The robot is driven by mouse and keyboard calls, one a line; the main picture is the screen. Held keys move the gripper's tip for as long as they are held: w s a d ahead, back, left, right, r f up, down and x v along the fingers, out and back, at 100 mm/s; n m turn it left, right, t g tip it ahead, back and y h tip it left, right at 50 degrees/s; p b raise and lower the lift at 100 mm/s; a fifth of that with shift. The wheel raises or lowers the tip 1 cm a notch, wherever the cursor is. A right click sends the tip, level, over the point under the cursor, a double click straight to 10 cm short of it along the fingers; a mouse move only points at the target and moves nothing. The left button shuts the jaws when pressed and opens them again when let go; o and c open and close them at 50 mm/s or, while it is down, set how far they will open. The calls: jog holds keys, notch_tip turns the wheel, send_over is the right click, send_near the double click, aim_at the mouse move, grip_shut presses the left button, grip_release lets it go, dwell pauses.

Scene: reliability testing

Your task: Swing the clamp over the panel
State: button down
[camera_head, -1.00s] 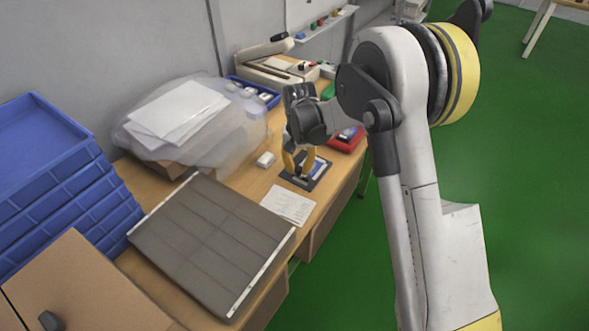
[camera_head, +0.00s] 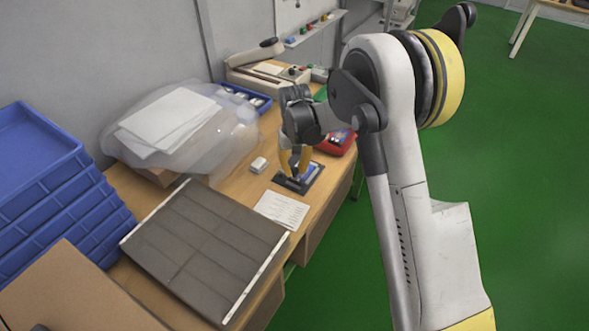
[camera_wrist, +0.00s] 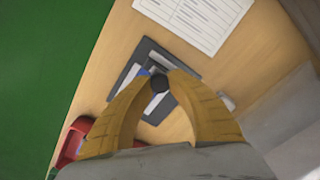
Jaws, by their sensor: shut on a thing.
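My gripper (camera_head: 296,172) points down over a small dark fixture plate (camera_head: 286,184) near the desk's right edge. A blue panel (camera_head: 313,171) lies on the plate, partly hidden by the fingers. In the wrist view, the yellow fingertips of my gripper (camera_wrist: 160,86) close on a dark round knob (camera_wrist: 159,83), seemingly the clamp's handle. The rest of the clamp is hidden behind the fingers, so its angle over the panel cannot be told. The plate (camera_wrist: 146,48) and a piece of the blue panel (camera_wrist: 144,72) show around the fingertips.
A printed sheet (camera_head: 282,209) and a small white block (camera_head: 259,165) lie close to the fixture. A red bin (camera_head: 337,145) stands behind it. A large grey panel (camera_head: 205,248), bagged papers (camera_head: 170,120) and stacked blue trays (camera_head: 45,185) fill the left side.

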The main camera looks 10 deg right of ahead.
aim_at(295, 170)
jog(key=c, duration=1.2)
grip_release()
notch_tip(295, 170, up, 12)
